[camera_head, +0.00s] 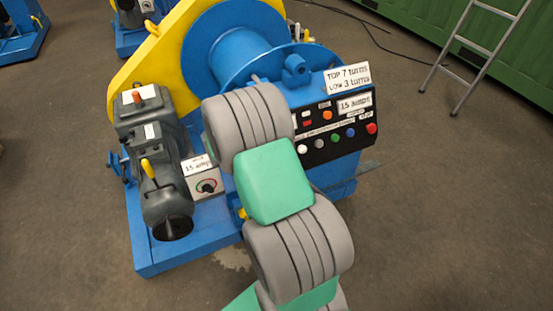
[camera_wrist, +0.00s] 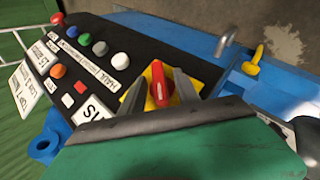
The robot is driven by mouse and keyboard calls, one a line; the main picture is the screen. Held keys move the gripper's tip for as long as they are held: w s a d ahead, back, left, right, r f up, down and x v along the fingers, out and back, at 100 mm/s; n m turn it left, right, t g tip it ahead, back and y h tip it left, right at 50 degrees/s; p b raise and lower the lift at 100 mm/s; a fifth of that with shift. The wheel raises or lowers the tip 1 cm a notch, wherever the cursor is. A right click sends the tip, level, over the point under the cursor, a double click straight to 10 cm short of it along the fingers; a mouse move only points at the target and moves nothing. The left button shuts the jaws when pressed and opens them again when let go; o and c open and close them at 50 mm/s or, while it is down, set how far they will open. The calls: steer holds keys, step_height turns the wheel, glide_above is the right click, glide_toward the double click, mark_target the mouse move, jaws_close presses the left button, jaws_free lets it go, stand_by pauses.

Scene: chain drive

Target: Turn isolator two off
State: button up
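A red rotary handle (camera_wrist: 158,86) on a yellow plate (camera_wrist: 148,74) sits at the end of the black control panel (camera_wrist: 100,82) in the wrist view. I take it for an isolator; no number on it is readable. My gripper (camera_wrist: 160,76) is open, with one grey finger on each side of the handle. Some yellow plate shows between the fingers and the handle, so I see no clear grip. The handle lies roughly along the fingers' direction. In the head view my arm hides the handle and the gripper.
The panel's coloured buttons (camera_head: 335,137) lie close beside the handle. A yellow lever (camera_wrist: 253,61) stands nearby on the blue frame. A grey motor (camera_head: 163,165) and a dial box (camera_head: 205,184) stand left of my arm. A ladder (camera_head: 478,48) stands at the back right.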

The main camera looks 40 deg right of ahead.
steer(key=v, duration=0.7)
steer(key=shift+a+r, duration=0.25)
steer(key=shift+r, duration=0.1)
